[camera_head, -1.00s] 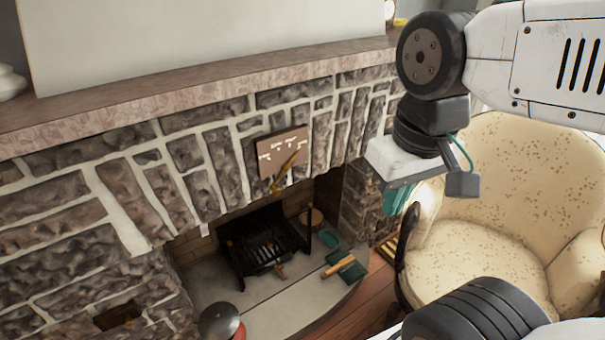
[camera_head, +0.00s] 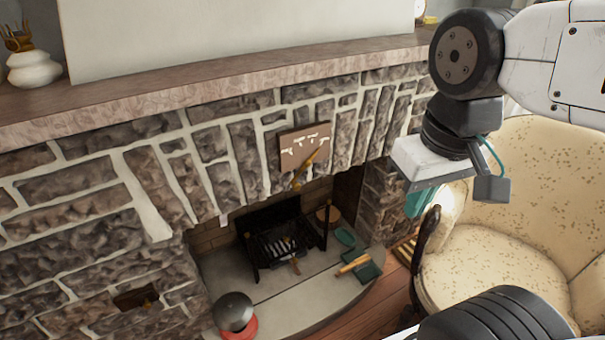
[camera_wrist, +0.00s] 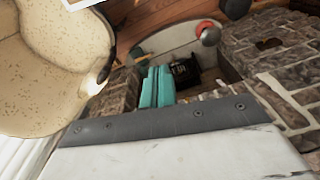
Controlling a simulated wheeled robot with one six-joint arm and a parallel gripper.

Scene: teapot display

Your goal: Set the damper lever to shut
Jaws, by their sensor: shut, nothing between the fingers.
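The damper lever (camera_head: 304,171) is a brass-coloured bar on the stone face above the firebox opening. It slants from upper right to lower left across the lower part of a brown plate (camera_head: 296,146) with white markings, too small to read. My gripper (camera_head: 421,202) is to the right of the lever, in front of the armchair side, and apart from it. Its teal fingers also show in the wrist view (camera_wrist: 157,87), side by side, shut and empty. I cannot make out the lever in the wrist view.
A cream armchair (camera_head: 500,245) stands close by my gripper at right. The mantel shelf (camera_head: 200,90) juts out above the lever. Below are a black grate (camera_head: 275,235), a green book-like thing (camera_head: 367,272) and a red-based pot (camera_head: 235,313) on the hearth.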

